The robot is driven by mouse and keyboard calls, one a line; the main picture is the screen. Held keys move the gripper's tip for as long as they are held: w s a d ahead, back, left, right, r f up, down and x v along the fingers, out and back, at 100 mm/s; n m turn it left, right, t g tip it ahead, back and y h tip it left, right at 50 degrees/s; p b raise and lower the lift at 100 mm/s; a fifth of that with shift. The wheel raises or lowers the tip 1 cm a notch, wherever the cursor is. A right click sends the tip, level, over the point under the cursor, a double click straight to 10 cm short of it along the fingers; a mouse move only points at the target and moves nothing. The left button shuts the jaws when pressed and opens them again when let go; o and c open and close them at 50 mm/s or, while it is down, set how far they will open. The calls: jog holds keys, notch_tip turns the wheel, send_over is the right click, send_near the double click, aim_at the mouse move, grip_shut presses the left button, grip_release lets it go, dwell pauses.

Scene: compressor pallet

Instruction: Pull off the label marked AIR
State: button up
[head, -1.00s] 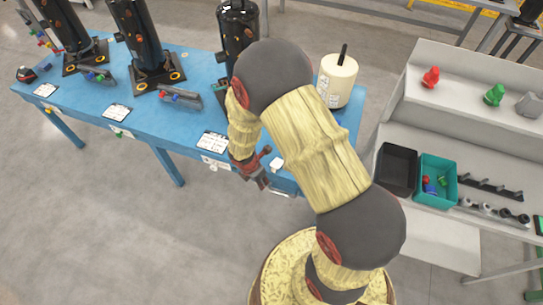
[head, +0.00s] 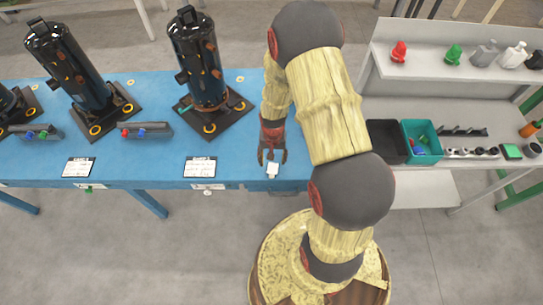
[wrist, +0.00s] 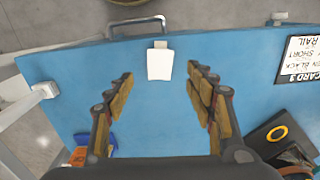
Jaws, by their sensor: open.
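A small white label or tag (wrist: 160,65) lies at the blue table's edge in the wrist view, beside a metal handle (wrist: 138,24). No writing on it is legible, so I cannot tell whether it reads AIR. In the head view a white tag (head: 272,171) shows just below the fingers. My gripper (head: 272,160) is open and empty, pointing down over the table's front edge. In the wrist view its two fingers (wrist: 163,88) stand apart, left and right of the label's line, with the label farther out toward the edge and apart from them.
The blue table (head: 140,174) carries black cylinders (head: 200,65) on dark bases and printed cards (head: 200,167). A card (wrist: 300,62) lies right of the gripper in the wrist view. A grey bench (head: 390,85) with black and teal bins (head: 423,150) stands right.

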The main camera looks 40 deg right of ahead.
aim_at(273, 170)
jog(key=shift+f+m, duration=0.1)
jog(key=shift+m, duration=0.4)
jog(key=shift+f+b, duration=0.8)
jog(key=shift+f, duration=3)
jog(key=shift+c, duration=0.3)
jog(key=c, duration=1.1)
